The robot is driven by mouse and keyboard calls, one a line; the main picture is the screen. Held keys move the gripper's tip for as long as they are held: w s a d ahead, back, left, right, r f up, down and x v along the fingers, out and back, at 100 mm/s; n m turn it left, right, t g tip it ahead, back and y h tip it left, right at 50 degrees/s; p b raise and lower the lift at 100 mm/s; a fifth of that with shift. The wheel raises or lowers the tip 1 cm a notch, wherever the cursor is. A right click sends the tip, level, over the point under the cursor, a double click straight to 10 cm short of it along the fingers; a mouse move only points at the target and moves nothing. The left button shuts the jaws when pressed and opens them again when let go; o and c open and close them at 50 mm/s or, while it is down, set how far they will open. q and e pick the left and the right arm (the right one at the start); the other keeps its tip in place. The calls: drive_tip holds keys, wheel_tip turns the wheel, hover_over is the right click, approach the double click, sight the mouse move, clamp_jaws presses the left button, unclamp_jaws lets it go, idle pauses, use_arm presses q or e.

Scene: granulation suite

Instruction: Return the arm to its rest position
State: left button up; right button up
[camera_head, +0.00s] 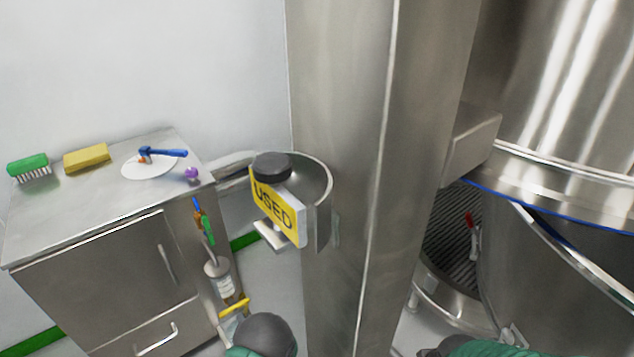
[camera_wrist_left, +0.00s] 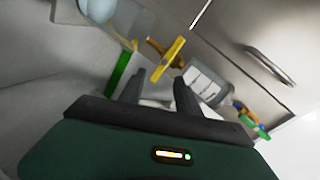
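My left gripper (camera_wrist_left: 156,88) shows in the left wrist view. Its two dark fingers stand apart with nothing held between them. In the head view the left gripper itself is not visible; a grey and green rounded part of my left arm (camera_head: 262,336) shows at the bottom edge, near the cabinet's right side. Part of my right arm (camera_head: 480,347) shows at the bottom right, below the steel vessel; its gripper is out of view.
A steel cabinet (camera_head: 95,255) stands at left with a green brush (camera_head: 27,166), a yellow sponge (camera_head: 86,158) and a white disc (camera_head: 150,164) on top. A steel column (camera_head: 375,180) carries a yellow USED sign (camera_head: 274,211). A large steel vessel (camera_head: 570,90) stands at right.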

use_arm(q)
drive_tip(key=s+d+r+n+g+h, duration=0.2)
drive_tip(key=r+h, duration=0.1)
drive_tip(key=r, duration=0.3)
drive_tip(key=s+d+r+n+g+h, duration=0.1)
drive_tip(key=r+n+g+h, duration=0.1)
drive_tip(key=r+n+h, duration=0.3)
drive_tip(key=s+a+r+g+p, duration=0.1)
drive_tip(key=s+a+r+g, duration=0.15)
drive_tip(key=s+r, duration=0.6)
drive_tip(key=s+a+r+g+p, duration=0.1)
drive_tip(key=s+r+g+p, duration=0.15)
drive_tip(key=s, duration=1.05)
wheel_tip(320, 180, up, 27)
drive_tip(key=p, duration=2.6)
drive_tip(key=shift+w+d+r+n+g+y, duration=0.2)
drive_tip(key=shift+w+n+g+y, duration=0.1)
drive_tip(key=shift+w+g, duration=0.15)
use_arm(e)
drive_tip(key=w+v, duration=0.3)
drive_tip(key=v, duration=1.1)
drive_tip(key=w+a+r+v, duration=0.1)
drive_tip(key=w+v, duration=0.2)
drive_tip(key=v, duration=1.2)
drive_tip(key=shift+w+a+r, duration=0.25)
drive_tip(key=shift+r, duration=0.15)
